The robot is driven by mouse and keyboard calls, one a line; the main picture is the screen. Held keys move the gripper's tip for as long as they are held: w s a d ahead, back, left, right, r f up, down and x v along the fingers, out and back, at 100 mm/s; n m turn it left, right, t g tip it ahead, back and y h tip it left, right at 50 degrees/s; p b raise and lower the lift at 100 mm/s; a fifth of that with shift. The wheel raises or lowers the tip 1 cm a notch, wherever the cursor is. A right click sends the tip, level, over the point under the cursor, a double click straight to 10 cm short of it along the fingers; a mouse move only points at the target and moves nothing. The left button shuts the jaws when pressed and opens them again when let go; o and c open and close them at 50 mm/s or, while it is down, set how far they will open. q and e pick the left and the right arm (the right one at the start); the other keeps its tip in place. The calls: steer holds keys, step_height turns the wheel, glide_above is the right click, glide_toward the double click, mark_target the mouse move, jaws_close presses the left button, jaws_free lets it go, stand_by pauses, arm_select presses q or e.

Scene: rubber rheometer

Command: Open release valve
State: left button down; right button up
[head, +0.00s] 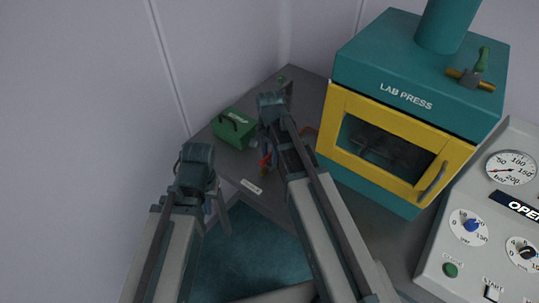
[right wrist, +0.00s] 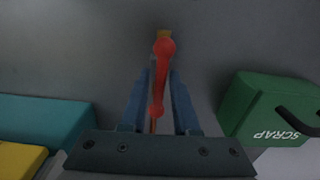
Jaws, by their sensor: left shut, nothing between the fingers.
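A red valve handle (right wrist: 160,80) with a brass-coloured fitting at its far end lies between the fingers of my right gripper (right wrist: 158,76) in the right wrist view. The two blue fingers stand apart, one on each side of the handle, with a narrow gap showing. In the head view the red handle (head: 265,161) shows on the grey table beside my right arm, which partly covers it. My left gripper (head: 224,218) is shut and empty, low at the left, away from the valve. A second valve, with a green handle (head: 483,60), sits on top of the lab press.
The teal and yellow lab press (head: 398,98) stands right of the red handle. A green scrap box (head: 235,128) stands left of it and also shows in the right wrist view (right wrist: 262,108). A control panel (head: 485,265) is at the far right. A small white label (head: 251,186) lies at the table edge.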

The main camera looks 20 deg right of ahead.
mark_target(269, 154)
steer(key=shift+o, duration=0.8)
step_height(269, 154, up, 14)
steer(key=p, duration=1.3)
steer(key=shift+p, duration=0.4)
steer(key=shift+f, duration=0.15)
steer(key=s+a+f+n+b, duration=0.3)
steer(key=s+a+n, duration=0.2)
steer(key=s+n, duration=0.2)
steer(key=s+a+f+n+h+b, duration=0.1)
steer(key=s+a+f+n+b, duration=0.2)
steer(key=s+a+n, duration=0.2)
steer(key=shift+s+a+f+n, duration=0.15)
steer(key=shift+s+a+n, duration=0.05)
steer(key=shift+s+n, duration=0.9)
